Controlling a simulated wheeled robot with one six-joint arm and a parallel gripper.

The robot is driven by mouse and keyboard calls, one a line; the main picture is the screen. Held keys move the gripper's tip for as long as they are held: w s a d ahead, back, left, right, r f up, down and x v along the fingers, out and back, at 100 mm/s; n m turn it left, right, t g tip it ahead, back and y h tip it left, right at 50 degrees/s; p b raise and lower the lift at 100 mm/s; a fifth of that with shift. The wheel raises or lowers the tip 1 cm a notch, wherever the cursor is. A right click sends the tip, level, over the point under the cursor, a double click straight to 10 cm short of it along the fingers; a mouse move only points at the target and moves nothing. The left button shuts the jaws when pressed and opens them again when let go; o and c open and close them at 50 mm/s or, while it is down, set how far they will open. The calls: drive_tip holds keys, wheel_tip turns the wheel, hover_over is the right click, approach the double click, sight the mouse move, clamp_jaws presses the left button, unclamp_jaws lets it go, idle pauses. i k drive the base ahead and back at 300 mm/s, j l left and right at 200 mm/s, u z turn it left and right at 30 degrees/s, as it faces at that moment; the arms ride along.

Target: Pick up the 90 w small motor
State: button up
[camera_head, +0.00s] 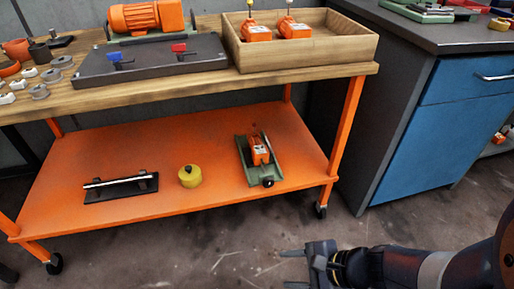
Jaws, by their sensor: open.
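A small yellow cylinder with a black knob (190,176) stands on the orange lower shelf. My gripper (291,268) is at the bottom centre, over the floor in front of the cart. Its two fingers point left, apart, with nothing between them.
A wooden tray (310,56) holds two orange devices. The lower shelf (110,222) also bears a black rail fixture (120,187) and a green vise (258,165) with an orange device. A blue-drawer cabinet (440,130) stands right. Rings and small parts crowd the cart's left end.

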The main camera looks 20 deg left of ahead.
sight(260, 153)
drive_tip(key=j+z, duration=0.4)
drive_tip(key=j, duration=0.7)
drive_tip(key=j+z, duration=0.35)
drive_tip(key=j, duration=0.75)
drive_tip(key=k, duration=0.05)
